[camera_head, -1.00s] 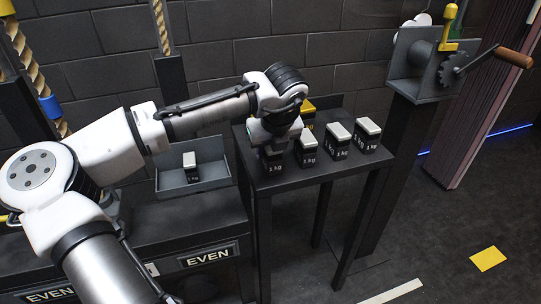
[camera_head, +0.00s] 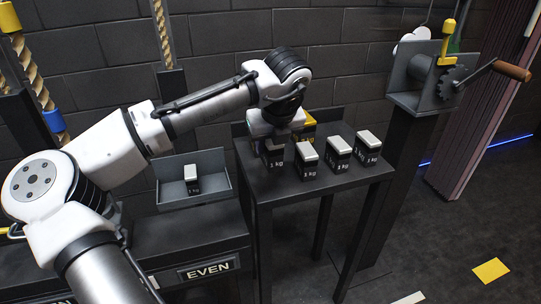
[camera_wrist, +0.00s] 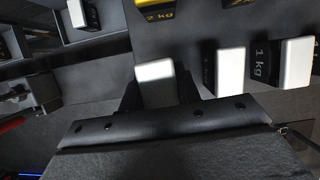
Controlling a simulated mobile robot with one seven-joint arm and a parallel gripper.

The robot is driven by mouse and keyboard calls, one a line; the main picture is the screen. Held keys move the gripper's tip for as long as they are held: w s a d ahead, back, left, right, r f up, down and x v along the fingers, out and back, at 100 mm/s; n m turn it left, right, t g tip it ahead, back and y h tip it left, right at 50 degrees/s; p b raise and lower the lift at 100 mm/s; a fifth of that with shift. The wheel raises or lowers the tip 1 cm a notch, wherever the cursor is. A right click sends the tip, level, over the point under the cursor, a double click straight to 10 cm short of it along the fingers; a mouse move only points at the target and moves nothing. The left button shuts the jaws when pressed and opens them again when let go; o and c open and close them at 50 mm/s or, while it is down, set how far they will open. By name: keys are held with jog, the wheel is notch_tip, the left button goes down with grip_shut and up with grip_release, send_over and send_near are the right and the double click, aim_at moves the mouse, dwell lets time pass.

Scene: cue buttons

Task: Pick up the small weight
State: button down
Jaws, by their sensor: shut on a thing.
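My gripper (camera_head: 275,146) is shut on a small black 1 kg weight (camera_head: 275,161) with a white top, at the left of the dark table. The weight looks lifted a little above the table top. In the wrist view the white top of the held weight (camera_wrist: 155,72) sits between the dark fingers (camera_wrist: 160,92). My gripper hides part of the weight in the head view. Three more white-topped 1 kg weights (camera_head: 308,160), (camera_head: 338,152), (camera_head: 367,149) stand in a row to its right on the table (camera_head: 300,192).
A yellow-topped weight (camera_head: 308,124), marked 2 kg in the wrist view (camera_wrist: 160,15), stands behind. A grey tray (camera_head: 212,170) at left holds another small weight (camera_head: 191,180) above an EVEN label (camera_head: 209,269). A hand crank (camera_head: 452,80) stands at right.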

notch_tip(320, 180, up, 15)
jog(key=p, duration=0.1)
jog(key=shift+s+a, duration=0.1)
dwell(0.4)
